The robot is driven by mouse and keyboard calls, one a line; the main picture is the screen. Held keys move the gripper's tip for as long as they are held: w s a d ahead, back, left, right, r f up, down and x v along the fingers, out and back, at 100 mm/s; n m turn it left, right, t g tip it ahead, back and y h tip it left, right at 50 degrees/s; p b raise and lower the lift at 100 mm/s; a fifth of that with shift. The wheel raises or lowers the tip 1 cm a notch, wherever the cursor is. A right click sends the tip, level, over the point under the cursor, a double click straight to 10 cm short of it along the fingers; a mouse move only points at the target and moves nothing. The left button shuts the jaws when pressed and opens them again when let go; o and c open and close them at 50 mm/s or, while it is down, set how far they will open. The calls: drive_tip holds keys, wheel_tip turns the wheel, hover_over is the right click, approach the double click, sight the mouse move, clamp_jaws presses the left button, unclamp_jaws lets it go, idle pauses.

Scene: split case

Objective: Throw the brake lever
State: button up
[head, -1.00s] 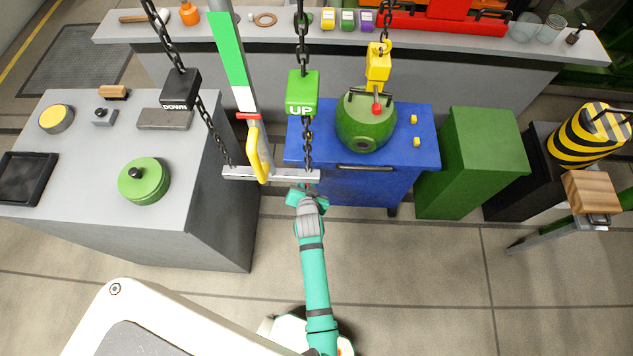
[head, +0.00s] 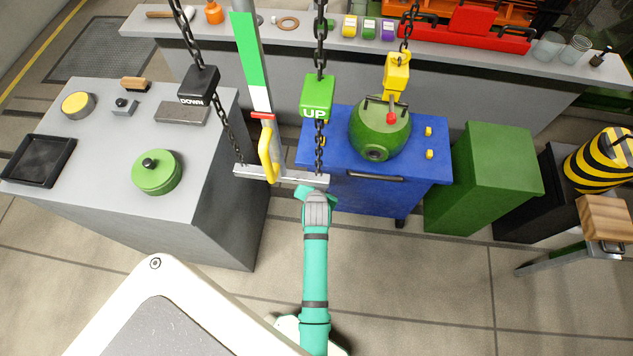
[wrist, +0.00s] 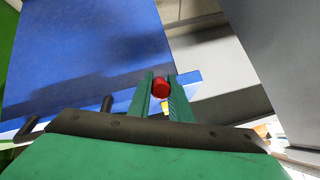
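A red round knob (wrist: 160,87) shows in the wrist view between the two fingertips of my gripper (wrist: 160,84). It fills the gap, but whether the fingers press on it is unclear. It may be the brake lever's end; its shaft is hidden. In the head view my gripper (head: 314,192) is at the right end of a grey crossbar (head: 245,170), below the green UP block (head: 317,97), and hides the knob. A yellow curved handle (head: 266,158) stands on the post with a green and white strip (head: 251,60).
A black DOWN block (head: 198,85) hangs on a chain left of the post. The blue cabinet (head: 365,194) bears a green round case (head: 372,138) with a yellow hook block (head: 397,72) above. A grey bench (head: 75,192) stands left.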

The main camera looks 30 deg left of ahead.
drive_tip(key=o, duration=0.4)
drive_tip(key=shift+c, duration=0.2)
drive_tip(key=v, duration=1)
drive_tip(key=shift+s+r, duration=0.2)
drive_tip(key=shift+r, duration=0.1)
drive_tip(key=shift+d, duration=0.15)
drive_tip(key=shift+c, duration=0.6)
